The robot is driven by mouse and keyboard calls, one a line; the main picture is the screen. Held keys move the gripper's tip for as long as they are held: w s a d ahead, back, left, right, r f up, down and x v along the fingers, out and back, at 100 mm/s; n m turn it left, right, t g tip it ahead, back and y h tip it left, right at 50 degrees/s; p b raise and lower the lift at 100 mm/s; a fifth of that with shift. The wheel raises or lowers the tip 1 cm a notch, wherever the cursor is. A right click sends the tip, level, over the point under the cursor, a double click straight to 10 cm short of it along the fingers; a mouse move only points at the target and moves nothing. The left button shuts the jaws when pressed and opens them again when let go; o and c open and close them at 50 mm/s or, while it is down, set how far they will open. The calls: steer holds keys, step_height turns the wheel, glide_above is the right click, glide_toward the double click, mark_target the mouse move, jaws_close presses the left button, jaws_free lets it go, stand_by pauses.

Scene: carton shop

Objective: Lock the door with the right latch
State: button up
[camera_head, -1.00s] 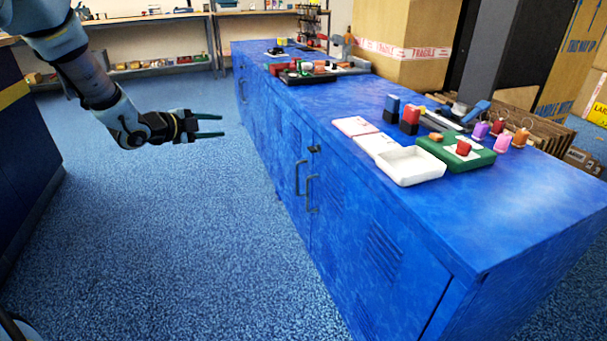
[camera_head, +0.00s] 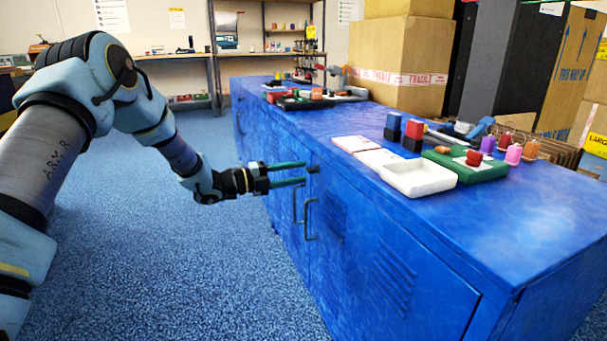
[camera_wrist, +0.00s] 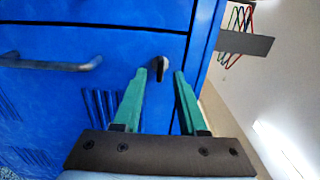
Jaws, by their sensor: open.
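The blue cabinet (camera_head: 345,245) has two doors with dark handles (camera_head: 311,220) at their meeting edge. A small dark latch (camera_head: 314,169) sits near the top of that edge, just under the cabinet top. My gripper (camera_head: 304,173) is open, its green fingers pointing at the latch from the left. In the wrist view the latch (camera_wrist: 160,66) lies just past the fingertips (camera_wrist: 160,74), between the two fingers in the picture. Whether a finger touches it, and how its lever is turned, I cannot tell. One door handle (camera_wrist: 50,64) shows at left in the wrist view.
The cabinet top holds a white tray (camera_head: 418,190), a green tray (camera_head: 487,172), stamps and small coloured pieces. Cartons (camera_head: 400,60) stand behind it. The blue floor (camera_head: 200,270) in front of the cabinet is clear. Shelves (camera_head: 180,75) line the far wall.

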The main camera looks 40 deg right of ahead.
steer(key=shift+x, duration=1.2)
jaws_close()
